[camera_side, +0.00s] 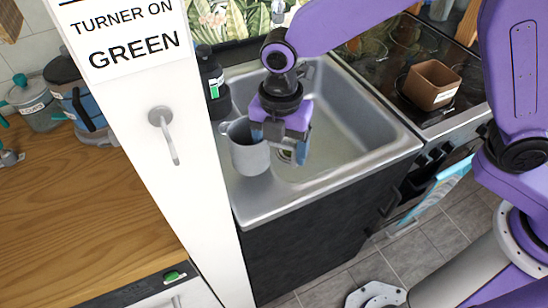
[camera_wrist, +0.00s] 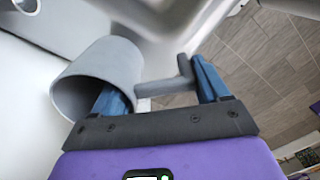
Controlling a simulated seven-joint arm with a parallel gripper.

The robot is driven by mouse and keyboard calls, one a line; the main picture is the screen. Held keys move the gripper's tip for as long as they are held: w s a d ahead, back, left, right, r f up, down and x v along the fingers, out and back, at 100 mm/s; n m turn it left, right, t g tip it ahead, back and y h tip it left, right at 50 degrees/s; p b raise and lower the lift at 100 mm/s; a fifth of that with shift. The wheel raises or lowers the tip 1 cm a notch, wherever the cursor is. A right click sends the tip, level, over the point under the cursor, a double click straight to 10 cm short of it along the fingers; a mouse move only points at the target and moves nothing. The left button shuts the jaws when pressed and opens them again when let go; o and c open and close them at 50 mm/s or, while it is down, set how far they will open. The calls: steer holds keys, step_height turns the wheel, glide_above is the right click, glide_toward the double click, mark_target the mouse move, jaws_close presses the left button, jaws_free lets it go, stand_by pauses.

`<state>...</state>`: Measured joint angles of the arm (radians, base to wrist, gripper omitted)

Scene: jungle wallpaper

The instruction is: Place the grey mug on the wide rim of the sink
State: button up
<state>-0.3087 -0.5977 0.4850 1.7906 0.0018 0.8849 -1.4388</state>
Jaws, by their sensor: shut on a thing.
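The grey mug (camera_side: 249,152) is upright at the left side of the metal sink (camera_side: 318,193), over the left rim and the basin edge. I cannot tell whether its base touches the sink. My gripper (camera_side: 284,148) is at the mug's right side, pointing down, and holds it on the handle side. In the wrist view the mug (camera_wrist: 98,72) lies left of centre with its mouth towards the camera. Its handle reaches right between the blue fingers of my gripper (camera_wrist: 160,88). The left finger overlaps the mug's mouth and the right one is at the handle's outer end.
A white panel with a sign and hook (camera_side: 165,135) stands close left of the mug. A dark bottle (camera_side: 212,85) stands behind it. A stove with a brown square pot (camera_side: 432,84) is at the right. The sink's front rim and basin look clear.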

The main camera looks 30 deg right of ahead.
steer(key=shift+w+a+f, duration=0.25)
steer(key=shift+f, duration=0.2)
steer(key=shift+w+a+f, duration=0.25)
steer(key=shift+f, duration=1.55)
steer(key=shift+f, duration=0.15)
steer(key=o, duration=1.4)
step_height(320, 180, up, 12)
steer(key=shift+r, duration=0.15)
